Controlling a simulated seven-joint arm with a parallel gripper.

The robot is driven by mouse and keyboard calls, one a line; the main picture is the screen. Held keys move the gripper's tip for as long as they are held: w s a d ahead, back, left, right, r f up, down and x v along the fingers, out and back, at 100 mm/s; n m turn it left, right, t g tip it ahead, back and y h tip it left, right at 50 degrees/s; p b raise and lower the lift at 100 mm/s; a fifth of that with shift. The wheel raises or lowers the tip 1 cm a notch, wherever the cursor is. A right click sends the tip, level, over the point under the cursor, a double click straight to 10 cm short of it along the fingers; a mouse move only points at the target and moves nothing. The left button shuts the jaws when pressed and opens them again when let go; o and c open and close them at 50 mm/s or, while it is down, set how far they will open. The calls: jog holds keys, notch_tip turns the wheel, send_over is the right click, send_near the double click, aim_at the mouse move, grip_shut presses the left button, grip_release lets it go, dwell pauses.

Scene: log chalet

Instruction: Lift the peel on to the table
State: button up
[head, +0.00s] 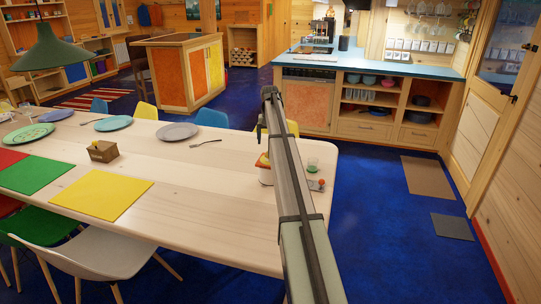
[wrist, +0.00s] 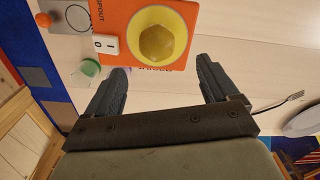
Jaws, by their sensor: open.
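My gripper (wrist: 161,65) is open, its two dark fingers apart with nothing seen held between them. In the wrist view, an orange panel (wrist: 112,25) with a yellow disc (wrist: 190,38) lies beyond the fingertips. A darker yellow, many-sided piece (wrist: 156,43) shows on the disc. I cannot tell whether this piece is the peel, and no other thing is clearly a peel. In the head view, my arm partly hides a white, red and yellow object (head: 265,175) on the pale wooden table (head: 215,210).
A green glass (head: 312,164) stands near the table's right end; it also shows in the wrist view (wrist: 88,68). Plates (head: 177,131), forks, a small wooden box (head: 103,151) and coloured mats (head: 103,195) lie farther left.

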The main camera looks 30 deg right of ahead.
jog(key=shift+s+a+f, duration=0.1)
jog(key=shift+s+f, duration=0.1)
jog(key=shift+f, duration=0.55)
jog(key=shift+s+d+f, duration=0.1)
jog(key=shift+s+f, duration=0.05)
jog(key=shift+f, duration=0.65)
jog(key=shift+s+a+f, duration=0.1)
jog(key=shift+s+f, duration=0.1)
jog(key=shift+f, duration=1)
jog(key=c, duration=1.1)
jog(key=shift+r, duration=0.1)
jog(key=shift+c, duration=0.2)
